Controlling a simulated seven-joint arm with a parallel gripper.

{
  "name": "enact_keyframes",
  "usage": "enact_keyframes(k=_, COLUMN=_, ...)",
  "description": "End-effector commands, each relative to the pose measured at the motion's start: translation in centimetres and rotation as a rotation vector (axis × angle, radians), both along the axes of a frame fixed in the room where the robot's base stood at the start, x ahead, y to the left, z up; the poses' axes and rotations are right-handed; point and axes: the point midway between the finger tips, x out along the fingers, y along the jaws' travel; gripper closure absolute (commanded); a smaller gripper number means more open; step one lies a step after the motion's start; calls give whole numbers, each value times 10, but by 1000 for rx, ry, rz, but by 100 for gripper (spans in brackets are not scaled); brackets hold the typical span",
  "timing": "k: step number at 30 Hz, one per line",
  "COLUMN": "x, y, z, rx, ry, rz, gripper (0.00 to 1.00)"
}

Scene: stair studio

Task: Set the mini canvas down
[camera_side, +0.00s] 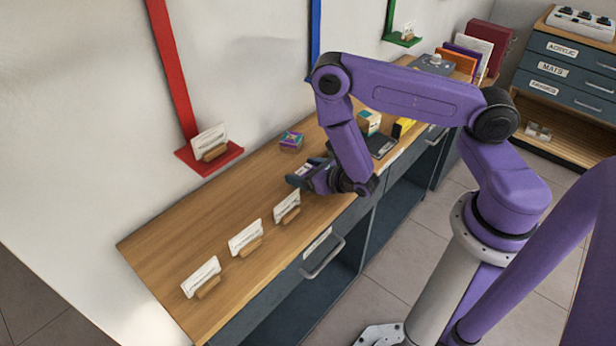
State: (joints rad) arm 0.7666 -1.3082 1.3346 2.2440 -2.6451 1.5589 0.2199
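My gripper (306,173) is low over the wooden counter, near its middle, with its dark fingers pointing left. The fingers are small and partly overlapped by my wrist, so I cannot tell how far apart they are or whether anything is between them. A small block with a purple and teal picture-like face (291,140), which may be the mini canvas, lies on the counter near the wall. It is just beyond my gripper and apart from it.
Several white cards in wooden holders (246,238) line the counter's front left. A red wall shelf (210,157) holds another card. A cream and teal box (368,122) and a dark flat device (381,145) stand behind my forearm. The left counter middle (190,235) is clear.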

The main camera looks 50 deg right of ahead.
Motion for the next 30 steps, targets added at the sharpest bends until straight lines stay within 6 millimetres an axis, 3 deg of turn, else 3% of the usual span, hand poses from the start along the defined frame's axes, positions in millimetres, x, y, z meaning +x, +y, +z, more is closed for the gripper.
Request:
enact_keyframes(k=1, x=0, y=0, z=0, rx=0, ry=0, rz=0, gripper=37)
enact_keyframes(k=3, x=0, y=0, z=0, rx=0, ry=0, rz=0, gripper=59)
enact_keyframes(k=4, x=0, y=0, z=0, rx=0, ry=0, rz=0, gripper=66)
enact_keyframes(k=6, x=0, y=0, z=0, rx=0, ry=0, rz=0, gripper=71)
enact_keyframes(k=19, x=0, y=0, z=9, rx=1, ry=-2, rz=0, gripper=71)
enact_keyframes(k=30, x=0, y=1, z=60, rx=2, ry=-4, rz=0, gripper=71)
